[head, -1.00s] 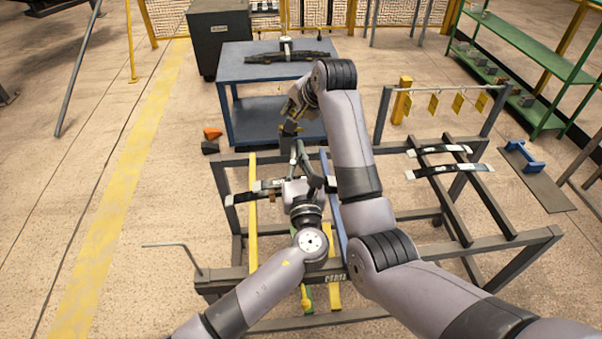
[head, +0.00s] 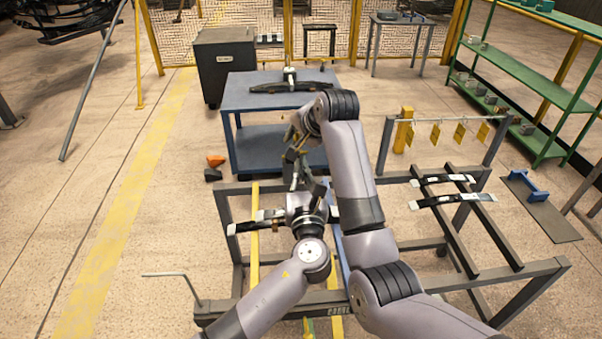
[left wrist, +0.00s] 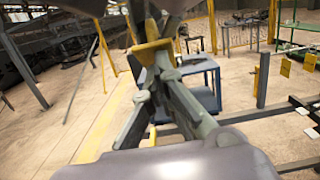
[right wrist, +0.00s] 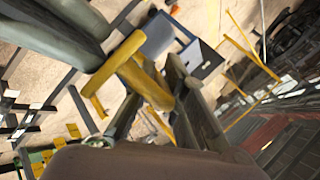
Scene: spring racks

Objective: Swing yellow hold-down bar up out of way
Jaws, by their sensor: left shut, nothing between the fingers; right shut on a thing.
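The yellow hold-down bar (right wrist: 147,82) shows large in the right wrist view, crossing between the fingers of my right gripper (right wrist: 152,100), which is shut on it. In the head view my right gripper (head: 296,142) is above the back of the rack, and my arm hides most of the bar there. My left gripper (head: 298,180) is just below it, shut and empty. In the left wrist view a yellow piece (left wrist: 151,50) shows beyond the left fingers (left wrist: 156,75); I cannot tell whether they touch it.
The dark rack frame (head: 520,268) holds black leaf springs (head: 440,200) at the right. A blue table (head: 250,98) stands behind it with a spring on top. Yellow tags (head: 434,135) hang from a rail. Green shelves (head: 530,70) stand at far right.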

